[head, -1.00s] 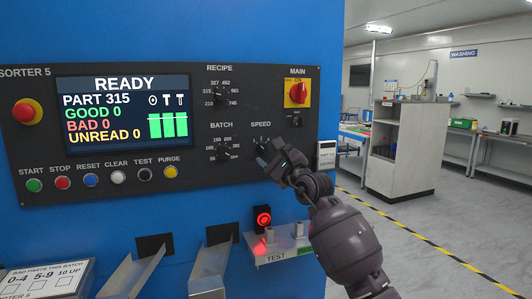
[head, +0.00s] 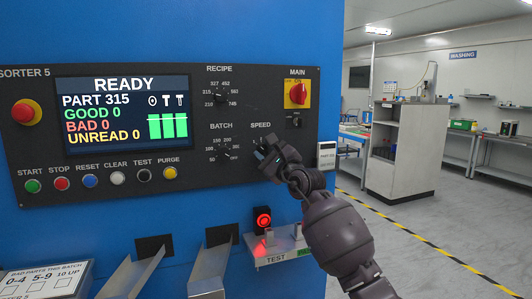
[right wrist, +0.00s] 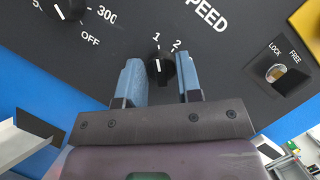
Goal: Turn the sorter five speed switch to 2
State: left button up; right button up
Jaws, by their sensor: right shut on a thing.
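The speed switch (right wrist: 160,69) is a small black knob under the SPEED label on the sorter 5 panel, with the marks 1 and 2 above it. Its white line points up, toward the 1. My right gripper (right wrist: 161,80) has its two blue fingers on either side of the knob and is shut on it. In the head view my right gripper (head: 266,153) covers the switch, below the SPEED label. My left gripper is not in view.
The batch knob (head: 223,152) is left of my gripper, and the recipe knob (head: 221,97) is above that. The red main switch (head: 298,94) is up and right. The screen (head: 123,115) reads READY.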

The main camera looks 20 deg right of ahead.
jog(key=shift+r+m+p, duration=0.2)
jog(key=shift+m+p, duration=0.6)
jog(key=shift+m, duration=0.1)
jog(key=shift+m+t+h+p, duration=0.3)
jog(key=shift+m+p, duration=0.1)
jog(key=m+h+p, duration=0.1)
jog(key=m+p, duration=0.2)
jog(key=m+t+h+p, duration=0.1)
jog(key=m+h+p, duration=0.1)
jog(key=m+p, duration=0.1)
jog(key=shift+a+f+m+h+p, duration=0.15)
jog(key=shift+m+h+p, duration=0.15)
jog(key=shift+m, duration=0.5)
jog(key=shift+f+m+t+h+p, duration=0.1)
jog(key=shift+m+t+h+p, duration=0.3)
jog(key=shift+m, duration=0.3)
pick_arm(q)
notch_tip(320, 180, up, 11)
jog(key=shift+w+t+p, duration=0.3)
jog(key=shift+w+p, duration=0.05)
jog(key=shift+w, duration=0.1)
pick_arm(e)
jog(key=shift+m+h, duration=0.4)
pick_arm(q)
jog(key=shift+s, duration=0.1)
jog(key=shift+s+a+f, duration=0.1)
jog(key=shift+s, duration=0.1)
pick_arm(e)
jog(key=shift+f, duration=0.1)
